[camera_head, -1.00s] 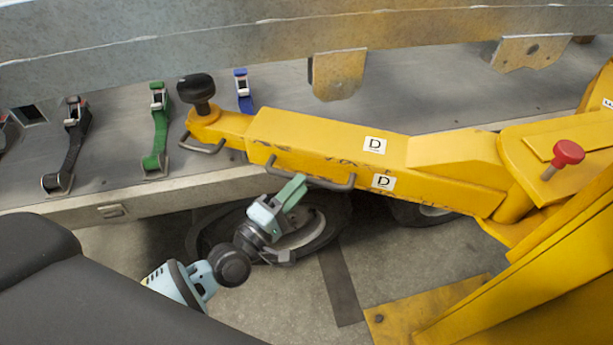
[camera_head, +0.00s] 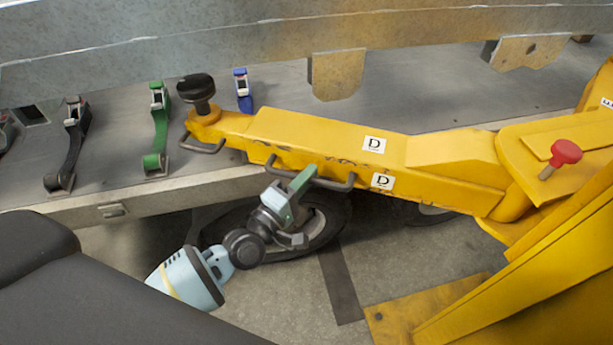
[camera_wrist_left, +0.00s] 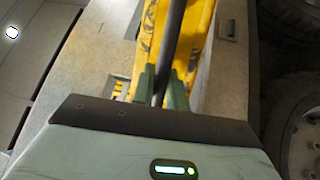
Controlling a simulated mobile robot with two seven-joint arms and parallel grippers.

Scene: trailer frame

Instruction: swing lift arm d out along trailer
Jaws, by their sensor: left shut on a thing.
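Lift arm D (camera_head: 330,145) is a yellow beam with two "D" labels. It runs from the yellow post at the right, out over the grey trailer bed's near edge, to a black-topped pad (camera_head: 196,90) at its left end. A dark bar handle (camera_head: 335,184) sits on its near side. My left gripper (camera_head: 303,182) is shut on this handle, near its left part. In the left wrist view the green fingers (camera_wrist_left: 160,88) close around the dark handle bar (camera_wrist_left: 169,50), with the yellow arm behind. My right gripper is not in view.
A red knob (camera_head: 565,152) stands on the yellow post bracket (camera_head: 560,240) at right. Black, green (camera_head: 158,130) and blue straps lie on the trailer bed (camera_head: 420,95). A curved grey metal beam (camera_head: 250,40) crosses above. A wheel (camera_head: 325,225) is below the arm.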

